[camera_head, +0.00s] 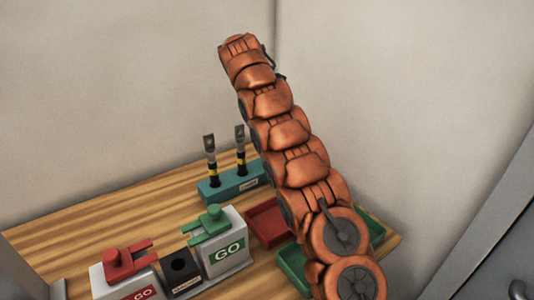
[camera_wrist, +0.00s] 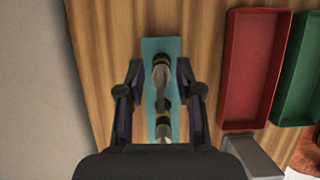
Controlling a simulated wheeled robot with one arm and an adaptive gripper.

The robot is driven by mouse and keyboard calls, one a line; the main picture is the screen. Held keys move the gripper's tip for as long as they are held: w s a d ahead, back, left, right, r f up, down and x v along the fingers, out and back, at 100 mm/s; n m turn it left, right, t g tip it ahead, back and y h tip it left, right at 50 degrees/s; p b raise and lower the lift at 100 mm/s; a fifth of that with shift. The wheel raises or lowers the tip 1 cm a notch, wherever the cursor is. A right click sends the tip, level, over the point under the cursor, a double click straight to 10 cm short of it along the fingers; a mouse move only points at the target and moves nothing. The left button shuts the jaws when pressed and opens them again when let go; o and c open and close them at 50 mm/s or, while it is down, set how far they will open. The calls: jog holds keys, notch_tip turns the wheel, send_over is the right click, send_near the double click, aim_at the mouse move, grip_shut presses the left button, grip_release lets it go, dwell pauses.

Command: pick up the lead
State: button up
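Two leads stand upright in a teal holder (camera_head: 233,184) on the wooden bench. The left lead (camera_head: 211,160) and the right lead (camera_head: 241,150) each have a dark body, a yellow band and a flat metal tip. In the wrist view the teal holder (camera_wrist: 150,48) lies below my gripper (camera_wrist: 160,72). My gripper is open, with one finger on each side of the holder. One lead (camera_wrist: 161,72) shows between the fingers, and another (camera_wrist: 163,127) is nearer the palm. I cannot tell whether the fingertips are level with the leads. The head view does not show my fingers.
A red tray (camera_wrist: 248,70) and a green tray (camera_wrist: 299,80) lie right of the holder. A red-clamp box (camera_head: 125,270), a black socket block (camera_head: 180,272) and a green-clamp GO box (camera_head: 222,240) stand in front. The wall (camera_head: 120,90) is close behind the bench.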

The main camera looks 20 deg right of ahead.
jog(key=shift+d+f, duration=0.2)
jog(key=shift+f, duration=0.2)
jog(key=shift+c, duration=0.2)
grip_shut()
dwell(0.5)
